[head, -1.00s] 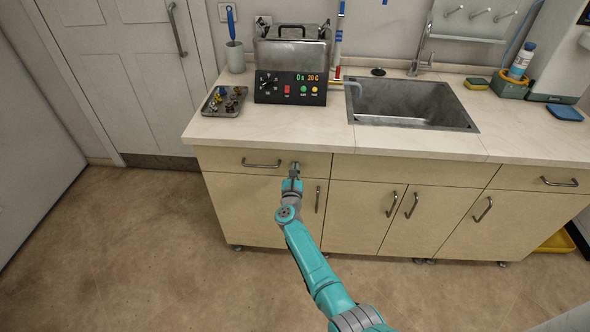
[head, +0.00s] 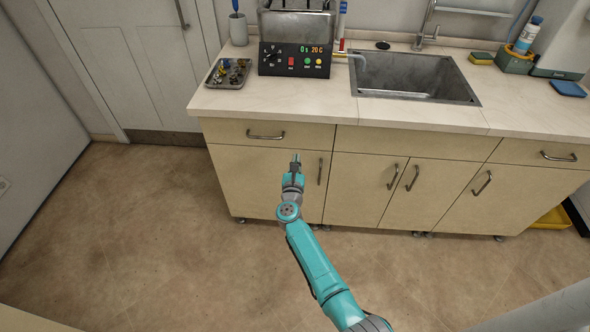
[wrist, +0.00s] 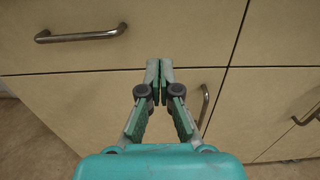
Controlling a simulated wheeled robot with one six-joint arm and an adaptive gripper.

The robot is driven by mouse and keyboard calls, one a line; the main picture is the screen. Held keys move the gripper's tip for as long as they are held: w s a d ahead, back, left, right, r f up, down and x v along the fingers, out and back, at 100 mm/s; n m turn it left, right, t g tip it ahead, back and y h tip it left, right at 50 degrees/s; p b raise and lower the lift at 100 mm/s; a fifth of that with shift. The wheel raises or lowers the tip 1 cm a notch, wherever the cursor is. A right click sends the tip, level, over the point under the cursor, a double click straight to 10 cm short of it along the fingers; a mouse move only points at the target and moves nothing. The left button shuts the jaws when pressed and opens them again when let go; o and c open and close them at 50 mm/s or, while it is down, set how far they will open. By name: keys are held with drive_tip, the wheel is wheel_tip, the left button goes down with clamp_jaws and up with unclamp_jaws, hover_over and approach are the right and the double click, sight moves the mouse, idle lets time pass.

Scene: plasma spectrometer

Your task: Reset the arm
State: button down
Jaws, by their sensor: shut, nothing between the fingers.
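My gripper (head: 295,160) is shut and empty, at the end of my teal arm. It is in front of the beige cabinet below the counter, between the drawer handle (head: 265,135) and the upright door handle (head: 320,171) in the head view. In the wrist view, my gripper (wrist: 160,64) has its fingertips together. The drawer handle (wrist: 81,34) is at its upper left and the door handle (wrist: 203,107) at its right. I cannot tell how far the fingertips are from the cabinet front.
The counter (head: 290,103) carries a control box (head: 295,60), a tray of small parts (head: 228,73) and a sink (head: 412,76). A yellow tray (head: 552,218) sits on the floor at the right. The brown floor (head: 130,230) at the left is clear.

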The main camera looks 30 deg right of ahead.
drive_tip(key=shift+v, duration=1.85)
drive_tip(key=s+a+n+t+y, duration=0.25)
drive_tip(key=s+a+n, duration=0.25)
drive_tip(key=s+n, duration=0.85)
drive_tip(key=s+a+n+t+y, duration=0.1)
drive_tip(key=s+a+n+y, duration=0.3)
drive_tip(key=s+n, duration=0.95)
drive_tip(key=s+a+r+n+g+y, duration=0.1)
drive_tip(key=s+r+n, duration=0.3)
drive_tip(key=s, duration=0.5)
drive_tip(key=s+a+r+n+g+y, duration=0.1)
drive_tip(key=s+a+r+n, duration=0.2)
drive_tip(key=s+n, duration=0.3)
drive_tip(key=s+a+r+n+g+y, duration=0.1)
drive_tip(key=s+r+n, duration=0.5)
drive_tip(key=s, duration=0.6)
drive_tip(key=shift+s+a+y, duration=0.15)
drive_tip(key=shift+a+y, duration=0.4)
drive_tip(key=shift+a, duration=0.45)
